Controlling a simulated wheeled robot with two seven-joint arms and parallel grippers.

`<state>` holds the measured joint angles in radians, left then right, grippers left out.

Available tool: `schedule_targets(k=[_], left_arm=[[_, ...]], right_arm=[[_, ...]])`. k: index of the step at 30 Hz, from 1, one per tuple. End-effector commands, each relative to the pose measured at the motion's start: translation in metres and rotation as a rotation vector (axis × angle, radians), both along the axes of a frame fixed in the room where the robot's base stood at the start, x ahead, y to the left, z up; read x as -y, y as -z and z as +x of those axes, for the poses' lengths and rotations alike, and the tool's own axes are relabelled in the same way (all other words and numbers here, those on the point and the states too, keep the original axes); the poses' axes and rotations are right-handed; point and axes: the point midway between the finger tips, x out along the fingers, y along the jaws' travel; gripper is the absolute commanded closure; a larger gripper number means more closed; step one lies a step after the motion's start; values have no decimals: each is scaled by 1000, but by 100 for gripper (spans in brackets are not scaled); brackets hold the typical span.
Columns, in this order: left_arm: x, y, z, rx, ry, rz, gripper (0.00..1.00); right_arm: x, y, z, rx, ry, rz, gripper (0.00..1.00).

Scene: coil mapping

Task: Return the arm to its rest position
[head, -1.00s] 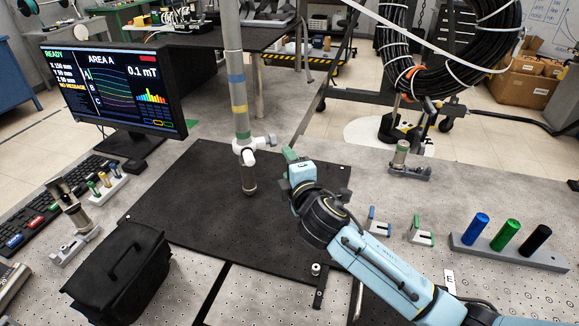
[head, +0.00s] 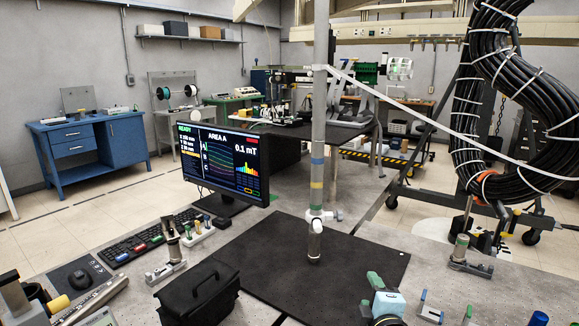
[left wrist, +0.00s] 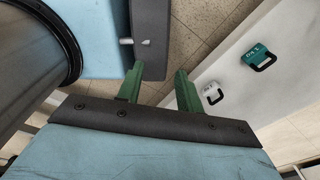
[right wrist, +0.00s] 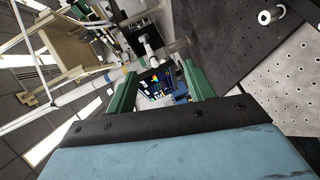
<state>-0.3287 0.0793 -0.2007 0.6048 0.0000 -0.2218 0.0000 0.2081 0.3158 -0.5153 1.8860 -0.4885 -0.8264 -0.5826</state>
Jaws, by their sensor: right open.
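My right gripper (head: 378,284) shows at the bottom of the head view, right of the black mat, with its green fingertips raised. In the right wrist view its green fingers (right wrist: 160,82) stand wide apart with nothing between them. My left gripper does not show in the head view. In the left wrist view its green fingers (left wrist: 156,86) are apart and empty, with floor tiles behind them. Most of my right arm is hidden below the head view's lower edge.
A vertical probe pole (head: 317,150) stands over the black mat (head: 270,262). A monitor (head: 222,160), keyboard (head: 150,238) and black bag (head: 198,292) are at the left. A small stand (head: 465,252) and small brackets (head: 430,310) are at the right, near a cable coil (head: 475,110).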

Motion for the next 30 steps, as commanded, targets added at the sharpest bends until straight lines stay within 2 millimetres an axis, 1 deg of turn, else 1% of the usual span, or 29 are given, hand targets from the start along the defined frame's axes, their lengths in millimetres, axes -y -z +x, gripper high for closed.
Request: schedule_targets(k=[2,5,7,8,9,10,11,12,14,15,18,21,23,24,30], left_arm=[[0,0,6,9,0,-1,64],[1,-1,26,39,0,-3,64],[3,-3,45,68,0,-6,64],[3,-3,51,78,0,-7,64],[3,-4,57,85,0,-7,64],[3,-4,58,88,0,-7,64],[3,-3,57,86,0,-6,64],[3,-3,54,81,0,-7,64],[2,-2,46,69,0,-5,64],[2,-2,39,59,0,-5,64],[1,-1,26,39,0,-2,64],[1,-1,21,30,0,-2,64],[1,-1,21,30,0,-2,64],[1,-1,21,30,0,-2,64],[1,-1,27,39,-1,-3,64]], right_arm=[[5,14,-16,-57,40,82,47],[10,32,-37,-136,95,189,47],[15,45,-55,-196,142,271,47],[17,51,-64,-225,164,306,47],[19,60,-77,-265,197,359,47],[21,66,-87,-297,223,397,47],[24,73,-99,-334,253,440,47],[26,82,-116,-382,294,498,47],[31,95,-143,-457,364,585,47],[34,102,-161,-504,410,638,47],[39,115,-200,-606,516,746,47],[42,123,-234,-687,607,827,47],[44,126,-253,-731,656,866,47],[45,127,-264,-757,688,889,47],[48,130,-320,-876,842,989,47]])
